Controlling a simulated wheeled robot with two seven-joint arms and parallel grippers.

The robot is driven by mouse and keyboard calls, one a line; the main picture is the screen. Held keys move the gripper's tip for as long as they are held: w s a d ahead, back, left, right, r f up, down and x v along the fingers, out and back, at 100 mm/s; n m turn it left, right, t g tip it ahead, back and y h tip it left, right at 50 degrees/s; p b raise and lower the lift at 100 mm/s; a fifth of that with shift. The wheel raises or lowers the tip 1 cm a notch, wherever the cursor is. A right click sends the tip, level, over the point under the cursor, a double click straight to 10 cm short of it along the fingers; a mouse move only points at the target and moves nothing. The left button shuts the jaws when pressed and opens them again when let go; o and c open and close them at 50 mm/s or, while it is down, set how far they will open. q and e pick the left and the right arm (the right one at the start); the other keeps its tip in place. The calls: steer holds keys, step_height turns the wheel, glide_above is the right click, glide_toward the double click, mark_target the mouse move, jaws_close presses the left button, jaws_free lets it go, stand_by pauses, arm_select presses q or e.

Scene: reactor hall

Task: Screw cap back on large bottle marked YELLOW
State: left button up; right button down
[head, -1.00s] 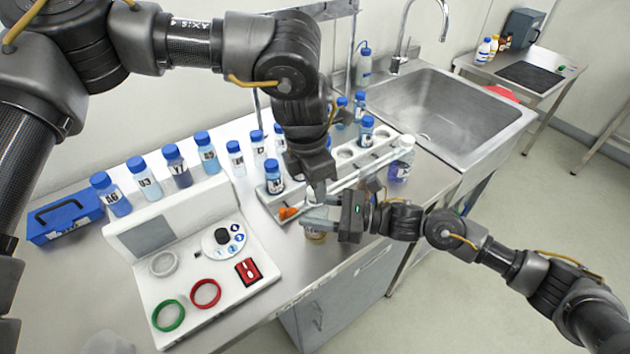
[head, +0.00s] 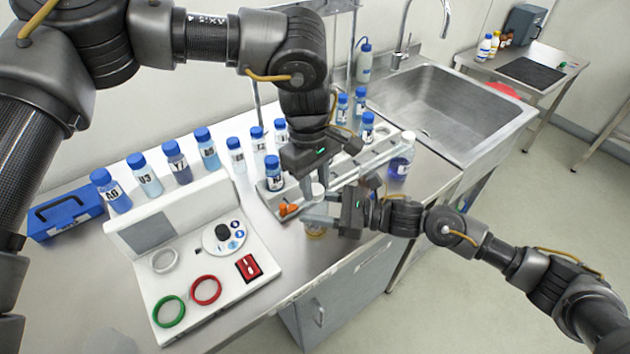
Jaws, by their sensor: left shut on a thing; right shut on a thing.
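The large bottle (head: 315,234) stands near the front edge of the steel counter, mostly hidden by my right gripper. Only its yellowish lower part shows clearly, and no label can be read. My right gripper (head: 319,211) comes in from the right and is shut around the bottle's body. My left gripper (head: 318,183) points down from above, directly over the bottle, and is shut on a small whitish piece at the bottle's top, seemingly the cap (head: 318,190). Whether the cap sits on the neck or just above it cannot be told.
A white rack (head: 370,160) with blue-capped bottles stands behind the grippers, with orange pieces (head: 289,209) at its near end. A white device (head: 205,270) with coloured rings is at the left. A white-capped bottle (head: 401,158) stands right of the rack, before the sink (head: 440,110).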

arm_select(q)
steer(key=m, duration=0.5)
steer(key=shift+y, duration=0.3)
steer(key=m, duration=0.3)
steer(key=shift+d+m, duration=0.1)
steer(key=shift+m, duration=0.3)
steer(key=o, duration=0.9)
steer(key=shift+r, duration=2.25)
steer(key=shift+c, duration=0.2)
